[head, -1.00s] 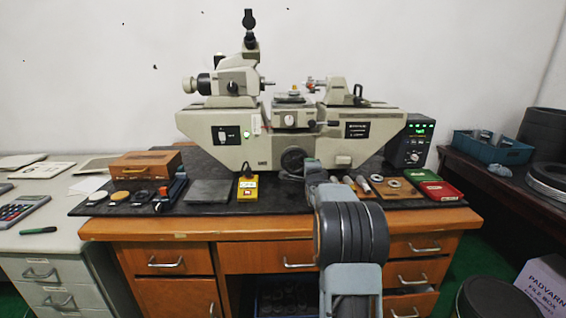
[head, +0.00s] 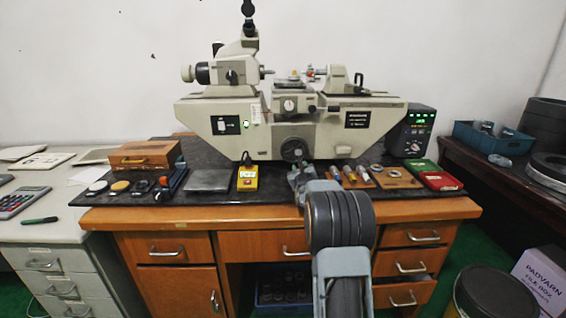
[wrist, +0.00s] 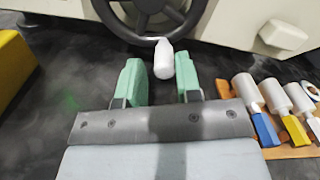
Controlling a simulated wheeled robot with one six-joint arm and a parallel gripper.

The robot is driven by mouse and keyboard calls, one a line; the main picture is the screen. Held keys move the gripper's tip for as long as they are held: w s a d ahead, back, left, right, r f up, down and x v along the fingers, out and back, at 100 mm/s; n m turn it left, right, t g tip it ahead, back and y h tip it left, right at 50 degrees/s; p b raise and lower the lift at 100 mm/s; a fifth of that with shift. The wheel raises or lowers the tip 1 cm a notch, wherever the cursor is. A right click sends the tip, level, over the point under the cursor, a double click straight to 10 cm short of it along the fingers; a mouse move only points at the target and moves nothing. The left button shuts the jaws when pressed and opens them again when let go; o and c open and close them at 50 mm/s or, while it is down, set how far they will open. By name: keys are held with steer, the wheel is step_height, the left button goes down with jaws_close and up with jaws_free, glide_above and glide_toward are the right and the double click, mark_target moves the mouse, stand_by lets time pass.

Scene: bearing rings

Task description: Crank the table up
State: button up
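The measuring machine's small table (head: 288,92) sits mid-machine, above a dial. The black handwheel (head: 294,149) is on the machine's front; its rim and spokes also show at the top of the wrist view (wrist: 148,25). Its white crank handle (wrist: 163,64) hangs at the bottom of the rim and points toward me. My gripper (wrist: 162,80) is open, its green fingers on either side of the handle's near end, with visible gaps. In the head view my gripper (head: 298,178) is just below the wheel, partly hidden by my arm.
A yellow box (head: 247,178) stands left of my gripper. The dark mat under my gripper is clear.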

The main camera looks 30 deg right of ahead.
steer(key=m, duration=0.1)
steer(key=a+m+b, duration=0.1)
steer(key=m+b, duration=0.1)
steer(key=shift+w+a+f, duration=0.2)
steer(key=shift+w+f, duration=0.15)
steer(key=shift+w+b, duration=0.1)
steer(key=shift+b, duration=0.8)
steer(key=shift+w+d+b, duration=0.1)
steer(key=shift+b, duration=0.8)
steer(key=b, duration=0.5)
steer(key=shift+w+m, duration=0.1)
steer(key=shift+m, duration=0.3)
steer(key=b, duration=0.6)
steer(key=shift+s+a, duration=0.2)
